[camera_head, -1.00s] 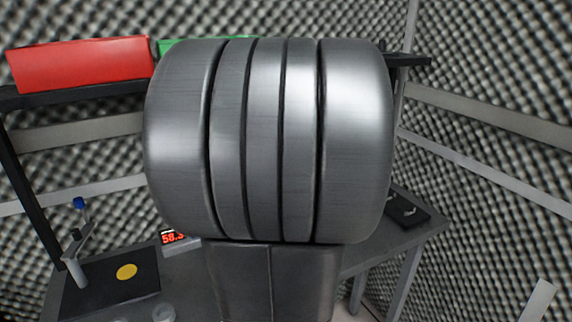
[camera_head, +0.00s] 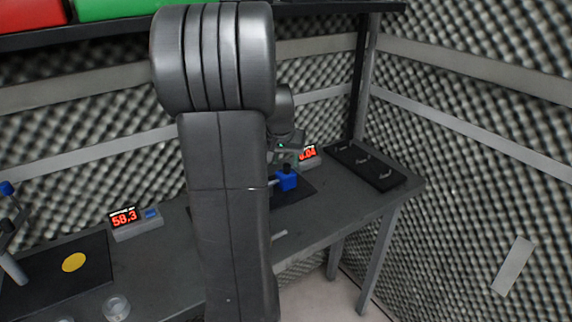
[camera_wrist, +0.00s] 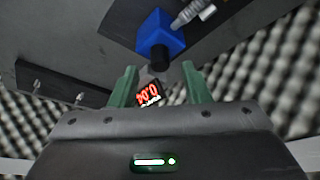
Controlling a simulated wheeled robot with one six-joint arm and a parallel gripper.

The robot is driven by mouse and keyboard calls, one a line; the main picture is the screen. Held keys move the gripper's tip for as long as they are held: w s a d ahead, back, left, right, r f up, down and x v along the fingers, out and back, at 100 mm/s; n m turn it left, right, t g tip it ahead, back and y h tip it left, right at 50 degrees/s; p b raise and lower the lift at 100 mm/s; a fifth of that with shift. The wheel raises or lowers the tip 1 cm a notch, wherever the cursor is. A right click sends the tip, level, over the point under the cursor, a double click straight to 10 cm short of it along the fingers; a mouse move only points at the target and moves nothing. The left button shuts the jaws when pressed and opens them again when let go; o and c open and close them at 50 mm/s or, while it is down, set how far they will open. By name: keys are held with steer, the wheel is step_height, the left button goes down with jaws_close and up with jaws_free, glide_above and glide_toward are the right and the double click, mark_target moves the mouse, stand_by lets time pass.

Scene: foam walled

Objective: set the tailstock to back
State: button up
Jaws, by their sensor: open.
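A blue block (camera_head: 287,181) with a dark knob on top sits on a dark plate on the bench, right of my arm in the head view. In the wrist view the blue block (camera_wrist: 160,36) is beyond my fingertips, with a black round knob (camera_wrist: 160,57) facing them and a metal rod (camera_wrist: 193,14) entering its side. I cannot tell for certain which part is the tailstock. My gripper (camera_wrist: 160,78) has two green fingers, spread apart and empty. In the head view my arm hides part of the plate and bench.
A red display (camera_head: 307,153) stands behind the block. A black panel with several small handles (camera_head: 365,166) lies at the bench's right end. Another display (camera_head: 124,217) and a plate with a yellow disc (camera_head: 74,262) are at left. A shelf (camera_head: 318,8) runs above.

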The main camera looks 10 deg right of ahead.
mark_target(287, 165)
steer(key=shift+x, duration=1.5)
steer(key=shift+c, duration=0.2)
jaws_close()
steer(key=shift+w+d+r+p, duration=0.1)
steer(key=shift+w+d+p, duration=0.15)
steer(key=shift+d, duration=0.5)
steer(key=shift+w+d+p, duration=0.2)
steer(key=shift+w+d, duration=0.1)
steer(key=shift+d, duration=0.45)
steer(key=shift+a, duration=0.1)
steer(key=shift+o, duration=0.2)
jaws_free()
steer(key=shift+d, duration=0.2)
